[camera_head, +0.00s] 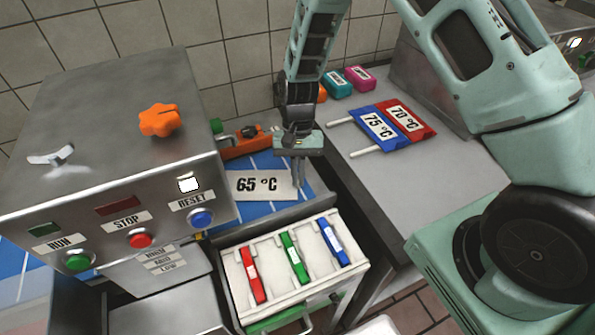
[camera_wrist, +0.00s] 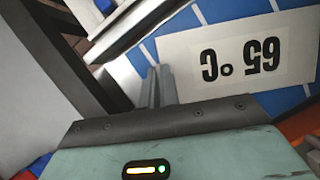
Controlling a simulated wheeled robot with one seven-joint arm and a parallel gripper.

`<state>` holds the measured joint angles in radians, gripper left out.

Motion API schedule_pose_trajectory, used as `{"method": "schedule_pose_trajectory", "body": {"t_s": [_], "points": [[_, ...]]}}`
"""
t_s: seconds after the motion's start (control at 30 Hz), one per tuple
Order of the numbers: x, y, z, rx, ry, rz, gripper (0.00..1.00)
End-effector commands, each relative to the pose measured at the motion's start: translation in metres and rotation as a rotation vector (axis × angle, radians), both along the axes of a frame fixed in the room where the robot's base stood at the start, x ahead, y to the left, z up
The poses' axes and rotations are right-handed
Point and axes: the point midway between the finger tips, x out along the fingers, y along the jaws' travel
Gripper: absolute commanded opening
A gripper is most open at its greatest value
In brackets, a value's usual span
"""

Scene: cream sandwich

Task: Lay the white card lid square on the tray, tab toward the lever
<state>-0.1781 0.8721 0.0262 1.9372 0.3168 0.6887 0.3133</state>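A flat white card (camera_head: 257,184) marked "65 °C" lies over a blue, white-lined surface (camera_head: 318,181) beside the steel machine. It also shows in the wrist view (camera_wrist: 240,60), its lettering upside down. My gripper (camera_head: 297,182) is at the card's right end. In the wrist view the fingertips (camera_wrist: 161,72) are nearly together, right at the card's edge. I cannot tell whether they pinch the card. No tab or lever can be made out clearly. A white compartment tray (camera_head: 268,251) in the drawer in front holds a red, a green and a blue piece.
The steel machine (camera_head: 110,110), with an orange knob (camera_head: 160,120) and push buttons, stands close at the left. On the right counter lie a blue "75 °C" card (camera_head: 381,137) and a red "70 °C" card (camera_head: 411,131). The counter in front of them is clear.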

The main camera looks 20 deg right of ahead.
Motion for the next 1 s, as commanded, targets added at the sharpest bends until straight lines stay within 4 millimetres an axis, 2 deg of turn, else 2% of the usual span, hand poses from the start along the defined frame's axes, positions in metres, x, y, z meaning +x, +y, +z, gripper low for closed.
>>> {"method": "schedule_pose_trajectory", "body": {"t_s": [0.37, 0.4, 0.43, 0.47, 0.83, 1.0], "points": [[0.000, 0.000, -0.005, 0.000, 0.000, 0.000, 0.00], [0.000, 0.000, -0.003, 0.001, 0.000, 0.000, 0.14], [0.000, 0.000, -0.003, 0.001, 0.000, 0.000, 0.23], [0.000, 0.000, -0.003, 0.001, 0.000, 0.000, 0.25], [0.002, 0.000, 0.003, 0.001, -0.003, -0.001, 0.25], [0.013, -0.004, 0.026, 0.001, -0.007, -0.002, 0.25]]}}
